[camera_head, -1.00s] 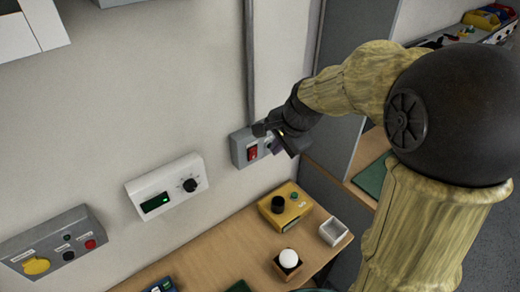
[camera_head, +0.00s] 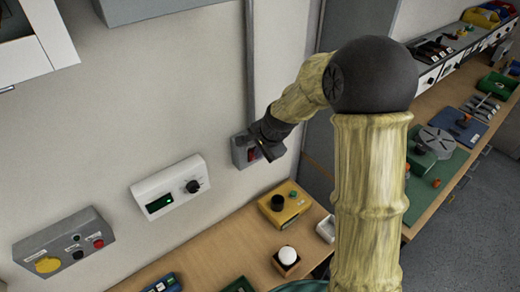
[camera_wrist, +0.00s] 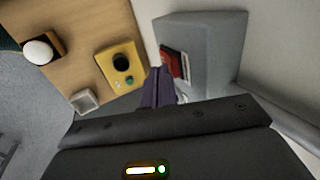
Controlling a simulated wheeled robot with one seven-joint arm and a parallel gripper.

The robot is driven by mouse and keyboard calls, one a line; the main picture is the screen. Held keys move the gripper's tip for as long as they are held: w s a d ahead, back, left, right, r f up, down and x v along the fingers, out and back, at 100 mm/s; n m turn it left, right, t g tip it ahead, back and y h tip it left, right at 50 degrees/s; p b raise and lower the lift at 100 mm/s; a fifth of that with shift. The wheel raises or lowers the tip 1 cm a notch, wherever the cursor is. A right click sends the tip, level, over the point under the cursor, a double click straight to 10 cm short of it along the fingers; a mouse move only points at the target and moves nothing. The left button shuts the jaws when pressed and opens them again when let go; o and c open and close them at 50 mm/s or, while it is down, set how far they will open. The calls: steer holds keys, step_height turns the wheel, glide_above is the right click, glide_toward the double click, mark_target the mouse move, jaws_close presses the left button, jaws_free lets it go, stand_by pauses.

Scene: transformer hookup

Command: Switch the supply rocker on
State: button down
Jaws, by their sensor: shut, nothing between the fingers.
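The supply rocker is a red switch (camera_head: 252,154) on a grey wall box (camera_head: 238,153), partly hidden behind my gripper in the head view. In the wrist view the red rocker (camera_wrist: 169,62) sits on the face of the grey box (camera_wrist: 218,45), beside a small pale label. My gripper (camera_head: 258,143) is in front of the box. In the wrist view its dark fingers (camera_wrist: 160,74) are together with nothing between them, their tips close to the rocker's edge. I cannot tell whether they touch it, or which way the rocker is tipped.
A grey conduit (camera_head: 249,60) runs up the wall above the box. A white panel with a knob and green display (camera_head: 170,192) and a grey button box (camera_head: 68,248) are left on the wall. Below, a yellow box (camera_head: 285,207) and a white-domed button (camera_head: 287,255) stand on the bench.

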steer(key=shift+w+a+r, duration=0.1)
steer(key=shift+w+a, duration=0.1)
steer(key=shift+w, duration=0.1)
steer(key=shift+r+p, duration=0.15)
steer(key=shift+p, duration=0.15)
steer(key=shift+r+p, duration=0.6)
steer(key=shift+r, duration=0.1)
steer(key=b+v, duration=0.3)
steer(key=v, duration=0.8)
steer(key=shift+s+d+r, duration=0.2)
steer(key=shift+s+d, duration=0.15)
steer(key=shift+s, duration=0.1)
